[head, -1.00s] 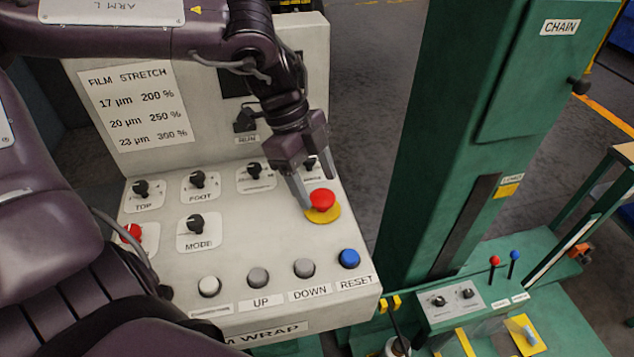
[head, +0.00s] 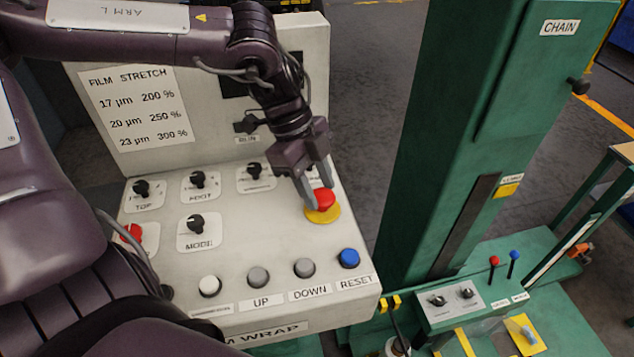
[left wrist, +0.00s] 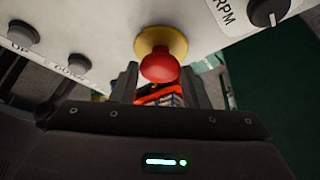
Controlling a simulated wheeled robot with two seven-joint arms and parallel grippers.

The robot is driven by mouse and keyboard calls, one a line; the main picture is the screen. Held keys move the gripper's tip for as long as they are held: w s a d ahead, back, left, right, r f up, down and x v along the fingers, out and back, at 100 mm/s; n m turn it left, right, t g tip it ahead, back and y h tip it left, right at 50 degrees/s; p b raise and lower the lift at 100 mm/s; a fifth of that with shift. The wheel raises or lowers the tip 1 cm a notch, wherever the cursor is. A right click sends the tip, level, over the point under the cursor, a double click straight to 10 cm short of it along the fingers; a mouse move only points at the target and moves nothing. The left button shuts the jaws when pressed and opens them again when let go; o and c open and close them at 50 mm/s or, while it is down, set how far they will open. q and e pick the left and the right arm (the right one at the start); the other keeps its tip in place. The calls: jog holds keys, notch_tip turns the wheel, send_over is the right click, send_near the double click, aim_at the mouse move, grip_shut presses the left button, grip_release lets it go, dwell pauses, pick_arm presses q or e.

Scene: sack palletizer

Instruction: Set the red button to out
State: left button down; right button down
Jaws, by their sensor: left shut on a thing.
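The red button (head: 322,199) is a mushroom head on a round yellow base (head: 323,216), at the right of the sloping control panel. It also shows in the left wrist view (left wrist: 160,67), with its yellow collar (left wrist: 158,38) against the panel. My left gripper (head: 319,194) reaches down from above with one finger on each side of the red head, shut on it. In the left wrist view the fingers (left wrist: 158,82) stand on either side of the button. Whether the button is in or out I cannot tell. My right gripper is not in view.
Black knobs (head: 196,222) sit left on the panel (head: 250,240). A white button (head: 209,286), grey UP and DOWN buttons and a blue RESET button (head: 348,258) line the front. Another red control (head: 131,233) is partly hidden at left. A green column (head: 415,130) stands right.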

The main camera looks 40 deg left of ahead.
pick_arm(q)
jog(key=shift+r, duration=0.6)
jog(key=shift+w, duration=0.15)
jog(key=c, duration=1.3)
grip_release()
jog(key=o, duration=0.5)
jog(key=v, duration=0.7)
jog(key=shift+r, duration=0.4)
jog(key=shift+a, duration=0.15)
